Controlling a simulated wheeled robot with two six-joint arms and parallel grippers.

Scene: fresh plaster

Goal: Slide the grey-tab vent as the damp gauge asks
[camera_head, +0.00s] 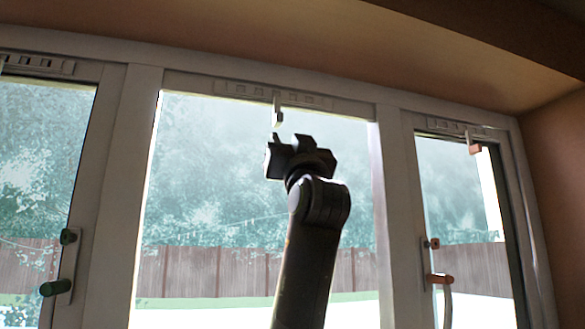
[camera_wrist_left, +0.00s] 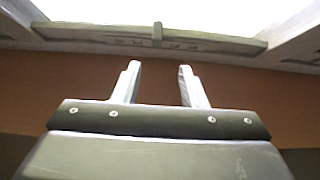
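The grey-tab vent (camera_head: 240,91) is a slotted strip in the top frame of the middle window. Its pale grey tab (camera_head: 278,108) hangs down near the strip's middle. In the left wrist view the vent strip (camera_wrist_left: 110,38) runs across the top, with the tab (camera_wrist_left: 157,33) near its middle. My left gripper (camera_head: 283,146) is just below the tab in the head view. In the wrist view the left gripper (camera_wrist_left: 159,67) has its fingers apart, with nothing between them; the tab is beyond the tips. My right gripper is not in view. I see no damp gauge.
The right window has a vent (camera_head: 452,127) with an orange tab (camera_head: 475,148) and an orange handle (camera_head: 440,279). The left window has another vent (camera_head: 38,65) and a green handle (camera_head: 55,287). A sloping ceiling (camera_head: 300,45) lies above the frames.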

